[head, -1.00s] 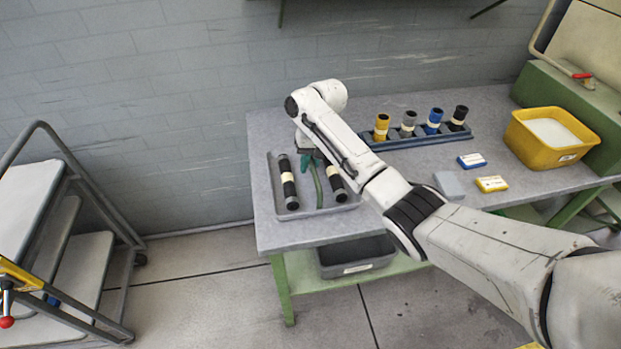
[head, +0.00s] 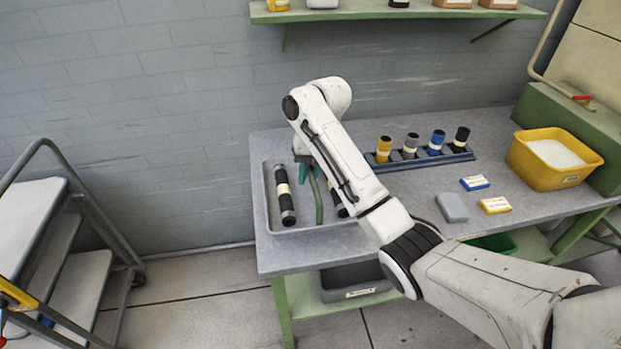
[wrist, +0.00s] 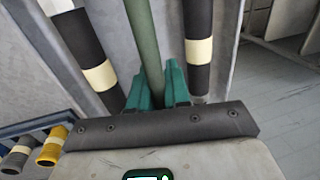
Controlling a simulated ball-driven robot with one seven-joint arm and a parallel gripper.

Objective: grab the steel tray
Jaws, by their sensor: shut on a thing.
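The grey steel tray (head: 302,210) lies at the left end of the grey bench. Two black rollers with cream bands lie in it: the left one (head: 285,195) is clear, the right one (head: 338,205) is mostly behind my arm. A thin green rod (head: 318,200) lies between them. My gripper (head: 307,172) is low over the tray's far part, partly hidden by my wrist. In the wrist view its teal fingers (wrist: 160,88) are shut on the green rod (wrist: 145,35), with a roller on each side (wrist: 98,72) (wrist: 198,52). I see no finger on the tray's rim.
A blue rack (head: 420,158) with several coloured rolls stands behind my arm. A yellow bin (head: 553,165) and small boxes (head: 487,205) are to the right. A grey bin (head: 355,282) sits on the lower shelf. A wall shelf (head: 400,14) hangs above; a step cart (head: 60,260) stands left.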

